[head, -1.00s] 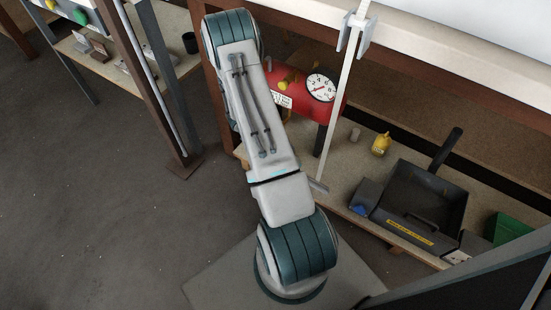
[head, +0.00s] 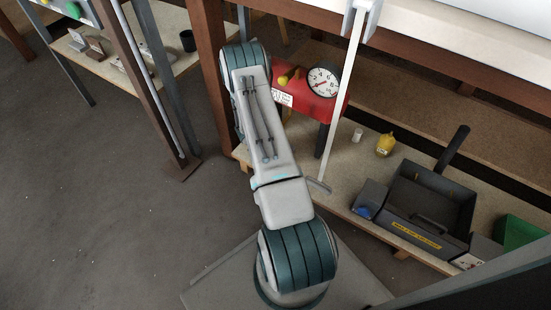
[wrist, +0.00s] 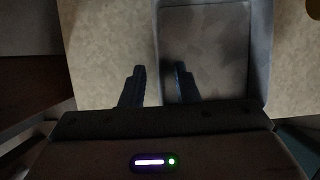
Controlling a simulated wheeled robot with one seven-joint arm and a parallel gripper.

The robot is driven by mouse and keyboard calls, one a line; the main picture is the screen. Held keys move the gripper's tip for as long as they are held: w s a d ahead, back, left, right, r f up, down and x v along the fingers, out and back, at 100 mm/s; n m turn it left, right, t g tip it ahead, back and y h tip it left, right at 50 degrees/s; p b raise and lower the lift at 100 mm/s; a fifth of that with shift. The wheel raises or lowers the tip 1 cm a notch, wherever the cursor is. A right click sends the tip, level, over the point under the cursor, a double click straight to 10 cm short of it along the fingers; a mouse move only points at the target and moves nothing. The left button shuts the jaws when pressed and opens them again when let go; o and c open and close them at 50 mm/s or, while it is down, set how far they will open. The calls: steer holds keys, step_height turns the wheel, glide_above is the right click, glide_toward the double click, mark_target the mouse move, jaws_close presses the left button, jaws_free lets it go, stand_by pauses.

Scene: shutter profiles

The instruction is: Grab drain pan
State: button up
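In the wrist view a grey rectangular open pan (wrist: 205,45), which looks like the drain pan, sits on a pale speckled surface. My gripper (wrist: 160,84) is open, with two dark fingers apart. The pan's left wall lies between the fingers in the picture; the left finger is over the pale surface and the right finger over the pan's inside. I cannot tell how deep they are or whether they touch. The pan's near end is hidden by my gripper body. In the head view my gripper is hidden beyond my arm, and I cannot make out this pan.
In the head view a red tank with a gauge (head: 324,82) stands beside my arm. On the shelf are a yellow bottle (head: 385,145), a dark dustpan-like tray with a handle (head: 428,205) and a green box (head: 515,232). A brown post (head: 208,60) is near my arm.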

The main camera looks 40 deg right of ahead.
steer(key=shift+r, duration=0.1)
jaws_close()
steer(key=shift+r, duration=0.15)
